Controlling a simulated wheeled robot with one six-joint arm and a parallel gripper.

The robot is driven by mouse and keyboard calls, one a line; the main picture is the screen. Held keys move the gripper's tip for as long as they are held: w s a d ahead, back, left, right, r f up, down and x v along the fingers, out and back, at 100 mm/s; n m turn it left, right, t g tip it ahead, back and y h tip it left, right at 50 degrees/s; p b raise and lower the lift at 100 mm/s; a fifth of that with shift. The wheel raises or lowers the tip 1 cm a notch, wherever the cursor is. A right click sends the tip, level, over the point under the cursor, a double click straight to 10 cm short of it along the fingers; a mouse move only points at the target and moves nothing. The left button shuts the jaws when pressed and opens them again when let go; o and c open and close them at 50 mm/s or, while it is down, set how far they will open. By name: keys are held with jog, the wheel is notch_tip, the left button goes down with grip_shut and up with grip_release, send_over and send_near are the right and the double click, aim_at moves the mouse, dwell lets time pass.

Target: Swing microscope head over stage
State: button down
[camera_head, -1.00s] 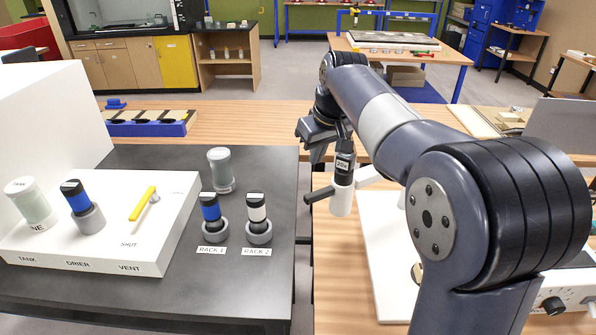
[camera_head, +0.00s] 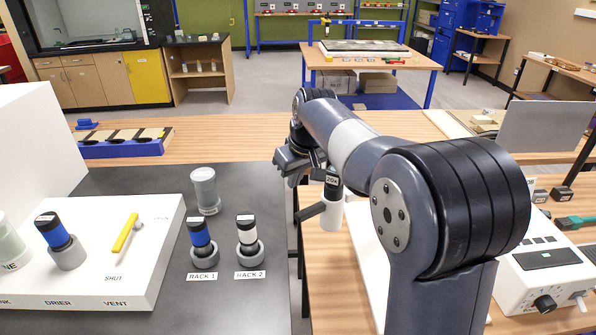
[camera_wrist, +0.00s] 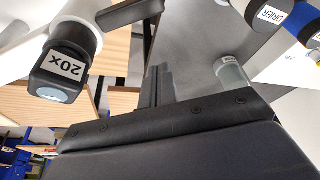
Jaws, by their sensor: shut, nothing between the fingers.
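The microscope head (camera_head: 331,214) is a white cylinder with a black eyepiece marked 20X. A dark handle bar (camera_head: 310,212) sticks out to its left. In the wrist view the eyepiece (camera_wrist: 62,72) is at upper left, and the handle (camera_wrist: 130,14) is near the top. My gripper (camera_head: 284,170) is just left of and above the head in the head view. Its fingers (camera_wrist: 160,86) are together and empty, apart from the handle in the wrist view. A white base (camera_head: 364,255) shows below the head; my arm hides most of it, and I cannot see the stage.
A white control box (camera_head: 545,262) with knobs stands at the right. A grey panel (camera_head: 545,128) stands behind it. At left, a dark bench (camera_head: 240,300) holds two racks with bottles (camera_head: 203,258) and a white panel with a yellow lever (camera_head: 126,233).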

jog(key=f, duration=0.1)
jog(key=s+f+p, duration=0.1)
jog(key=f, duration=0.1)
jog(key=s+d+f+p, duration=0.1)
jog(key=f, duration=0.1)
jog(key=shift+d, duration=0.1)
dwell(0.6)
jog(key=s+d+n+g+y+b, duration=0.15)
jog(key=s+d+n+b, duration=0.4)
jog(key=s+d, duration=0.8)
jog(key=s+d+n, duration=0.2)
jog(key=d, duration=0.6)
jog(key=s+d+n+g+p, duration=0.1)
jog(key=s+d+n, duration=0.2)
jog(key=d, duration=0.6)
jog(key=shift+s+d, duration=0.2)
jog(key=shift+d, duration=0.05)
